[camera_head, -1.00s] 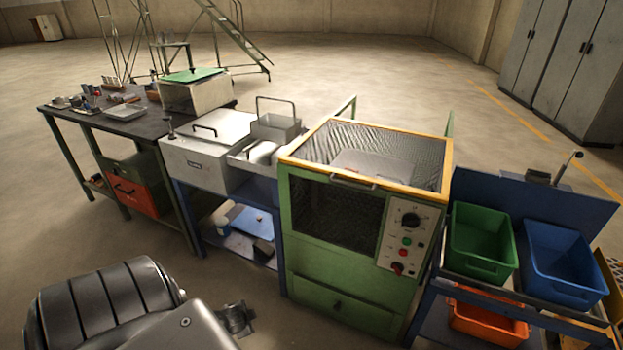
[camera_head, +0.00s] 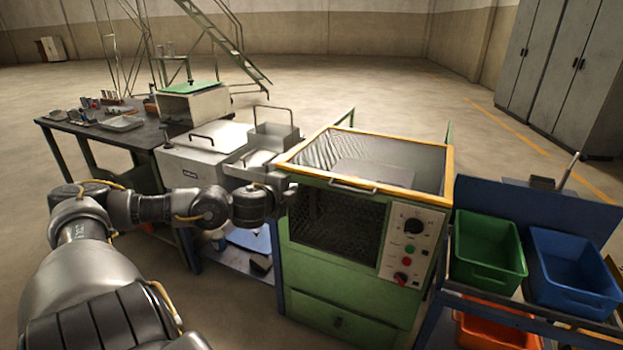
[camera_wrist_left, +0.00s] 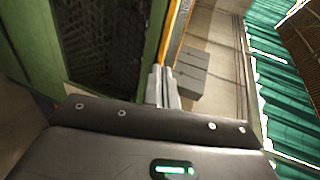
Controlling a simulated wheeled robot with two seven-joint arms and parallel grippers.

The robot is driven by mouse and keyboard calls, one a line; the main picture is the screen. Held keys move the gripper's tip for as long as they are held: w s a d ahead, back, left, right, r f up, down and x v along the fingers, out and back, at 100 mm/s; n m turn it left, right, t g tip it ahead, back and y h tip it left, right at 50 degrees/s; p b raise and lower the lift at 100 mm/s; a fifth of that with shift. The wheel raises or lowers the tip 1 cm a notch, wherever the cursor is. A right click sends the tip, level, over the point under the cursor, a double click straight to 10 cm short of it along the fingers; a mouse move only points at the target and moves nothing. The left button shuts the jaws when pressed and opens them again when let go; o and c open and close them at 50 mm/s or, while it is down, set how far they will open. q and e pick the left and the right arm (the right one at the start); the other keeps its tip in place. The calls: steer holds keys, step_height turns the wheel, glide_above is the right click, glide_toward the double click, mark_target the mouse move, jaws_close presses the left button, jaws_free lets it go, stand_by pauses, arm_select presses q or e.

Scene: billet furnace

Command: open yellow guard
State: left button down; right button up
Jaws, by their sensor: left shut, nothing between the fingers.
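The yellow guard (camera_head: 449,172) is a yellow-framed lid lying flat on top of the green machine (camera_head: 345,283), with a grey bar handle (camera_head: 353,187) on its front edge. Its yellow edge (camera_wrist_left: 174,35) also shows in the left wrist view. My left gripper (camera_head: 289,190) is at the machine's front left corner, just below the guard's frame and left of the handle. Its fingers (camera_wrist_left: 163,83) are shut and empty in the left wrist view, close to the yellow edge; contact cannot be told. My right gripper is in neither view.
A control panel (camera_head: 412,240) with knobs is on the machine's front right. A green bin (camera_head: 487,252) and a blue bin (camera_head: 575,275) stand to the right. A white box unit (camera_head: 197,165) and a dark workbench (camera_head: 85,130) are to the left. Open floor lies beyond.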

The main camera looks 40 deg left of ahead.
mark_target(316, 175)
arm_select(q)
steer(key=x, duration=0.8)
steer(key=p+x, duration=0.1)
steer(key=x, duration=0.4)
steer(key=shift+w+r, duration=0.1)
steer(key=shift+r, duration=0.35)
steer(key=shift+w+a, duration=0.1)
steer(key=shift+w, duration=0.25)
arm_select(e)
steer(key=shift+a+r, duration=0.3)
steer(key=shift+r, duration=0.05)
